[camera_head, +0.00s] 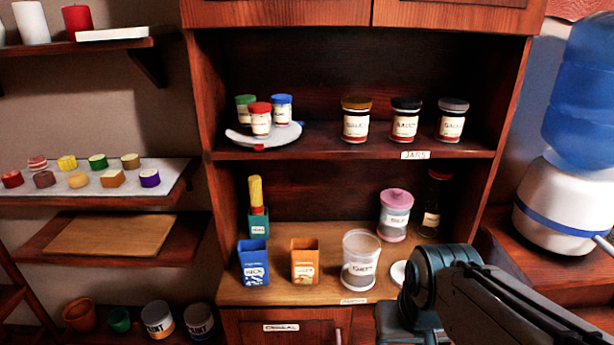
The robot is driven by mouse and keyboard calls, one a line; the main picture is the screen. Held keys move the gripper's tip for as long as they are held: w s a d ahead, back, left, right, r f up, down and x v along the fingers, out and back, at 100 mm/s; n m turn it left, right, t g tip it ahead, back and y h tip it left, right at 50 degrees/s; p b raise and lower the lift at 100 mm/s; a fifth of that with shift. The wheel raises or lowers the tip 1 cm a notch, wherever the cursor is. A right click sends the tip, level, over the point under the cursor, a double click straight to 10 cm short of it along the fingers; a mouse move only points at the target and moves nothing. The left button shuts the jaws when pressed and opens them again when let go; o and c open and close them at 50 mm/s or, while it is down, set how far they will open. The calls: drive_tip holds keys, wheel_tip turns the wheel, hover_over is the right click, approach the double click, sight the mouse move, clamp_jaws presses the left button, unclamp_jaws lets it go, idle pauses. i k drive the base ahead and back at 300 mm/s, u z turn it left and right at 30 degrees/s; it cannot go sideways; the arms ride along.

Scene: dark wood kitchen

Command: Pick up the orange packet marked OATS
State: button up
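The orange packet (304,262) stands upright on the lower shelf of the wooden cabinet, with a white label too small to read surely. Nothing covers the front of the orange packet. My arm comes in from the lower right and bends down past the bottom edge, right of the packet and apart from it. The fingers of my gripper are out of the picture.
A white disc (400,273), perhaps a lid, lies beside the clear jar, partly behind my arm. A water dispenser (565,207) stands at right.

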sight(304, 252)
drive_tip(key=k, duration=0.5)
drive_tip(key=u, duration=2.2)
drive_tip(key=i, duration=1.25)
drive_tip(key=z, duration=2.2)
